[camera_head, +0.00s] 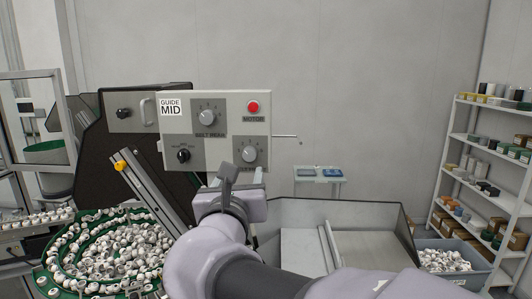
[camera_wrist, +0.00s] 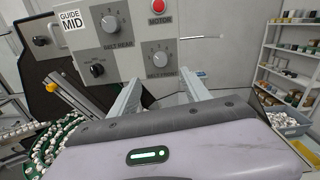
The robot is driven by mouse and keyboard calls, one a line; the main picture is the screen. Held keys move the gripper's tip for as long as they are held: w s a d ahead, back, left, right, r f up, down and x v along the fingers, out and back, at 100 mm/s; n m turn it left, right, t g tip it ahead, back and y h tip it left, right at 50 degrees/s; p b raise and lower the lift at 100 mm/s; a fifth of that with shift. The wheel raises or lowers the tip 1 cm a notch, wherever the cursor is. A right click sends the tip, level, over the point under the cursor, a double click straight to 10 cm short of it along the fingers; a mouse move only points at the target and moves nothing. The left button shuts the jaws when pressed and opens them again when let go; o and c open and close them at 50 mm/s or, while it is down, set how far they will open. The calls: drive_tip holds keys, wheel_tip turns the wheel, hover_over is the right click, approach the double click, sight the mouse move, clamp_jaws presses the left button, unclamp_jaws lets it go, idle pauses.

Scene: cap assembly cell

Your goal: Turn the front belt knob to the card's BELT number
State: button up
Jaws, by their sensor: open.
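The front belt knob (camera_head: 249,154) is a grey dial at the lower right of the grey control panel (camera_head: 230,103); it also shows in the wrist view (camera_wrist: 160,57), labelled BELT FRONT. Its pointer setting is too small to read. A white card (camera_head: 170,107) at the panel's upper left reads GUIDE MID; I see no BELT number on it. My gripper (camera_head: 245,178) is open and empty, just below the front knob in the picture. In the wrist view my two fingers (camera_wrist: 162,83) stand apart, below the knob and not touching it.
The rear belt knob (camera_head: 207,117), a black selector (camera_head: 183,156) and a red MOTOR button (camera_head: 253,107) share the panel. A thin rod (camera_head: 285,136) sticks out at its right. A green bowl of white caps (camera_head: 60,255) lies left; shelves (camera_head: 485,170) stand right.

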sight(249, 155)
drive_tip(key=w, duration=0.6)
drive_tip(key=w+p, duration=0.1)
drive_tip(key=w, duration=0.6)
drive_tip(key=shift+d+f, duration=0.1)
drive_tip(key=shift+d, duration=0.1)
clamp_jaws()
